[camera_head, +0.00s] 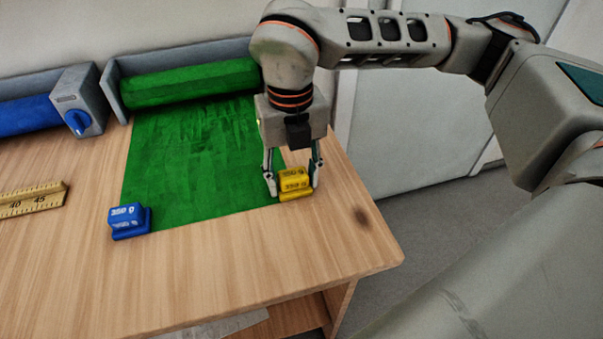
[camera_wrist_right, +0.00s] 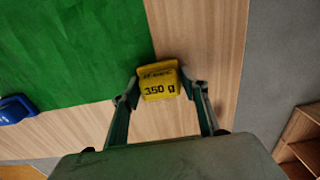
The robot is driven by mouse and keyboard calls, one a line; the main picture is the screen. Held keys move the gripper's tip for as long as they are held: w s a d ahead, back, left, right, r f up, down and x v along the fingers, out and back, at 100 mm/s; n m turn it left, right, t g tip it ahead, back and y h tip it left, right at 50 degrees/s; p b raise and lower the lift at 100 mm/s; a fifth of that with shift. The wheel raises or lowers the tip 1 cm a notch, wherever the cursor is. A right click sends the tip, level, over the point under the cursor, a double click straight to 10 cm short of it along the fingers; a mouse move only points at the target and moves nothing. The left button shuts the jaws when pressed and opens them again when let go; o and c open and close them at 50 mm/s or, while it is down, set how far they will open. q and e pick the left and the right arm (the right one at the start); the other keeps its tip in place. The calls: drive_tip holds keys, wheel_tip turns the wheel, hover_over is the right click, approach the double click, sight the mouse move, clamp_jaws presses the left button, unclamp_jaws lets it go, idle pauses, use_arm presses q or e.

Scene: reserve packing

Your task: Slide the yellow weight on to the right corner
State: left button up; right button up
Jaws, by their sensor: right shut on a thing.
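The yellow weight (camera_head: 296,185), marked 350 g, sits upright at the near right corner of the green sheet (camera_head: 195,160). It hides that corner, and I cannot tell how much of its base rests on the sheet. My right gripper (camera_head: 294,178) points down with one finger on each side of the weight, shut on it. The right wrist view shows the yellow weight (camera_wrist_right: 159,83) between the fingertips. A blue weight (camera_head: 125,220), also marked 350 g, sits on the sheet's near left corner. My left gripper is not in view.
The green roll (camera_head: 190,82) lies in a grey holder at the back of the wooden table (camera_head: 250,260). A blue roll (camera_head: 28,113), a grey box with a blue knob (camera_head: 80,100) and a ruler (camera_head: 35,200) are at left. The table's right edge is near the weight.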

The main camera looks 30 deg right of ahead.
drive_tip(key=shift+w+a, duration=0.2)
drive_tip(key=shift+a, duration=0.55)
drive_tip(key=shift+w+a, duration=0.15)
drive_tip(key=shift+a, duration=0.6)
drive_tip(key=o, duration=1.5)
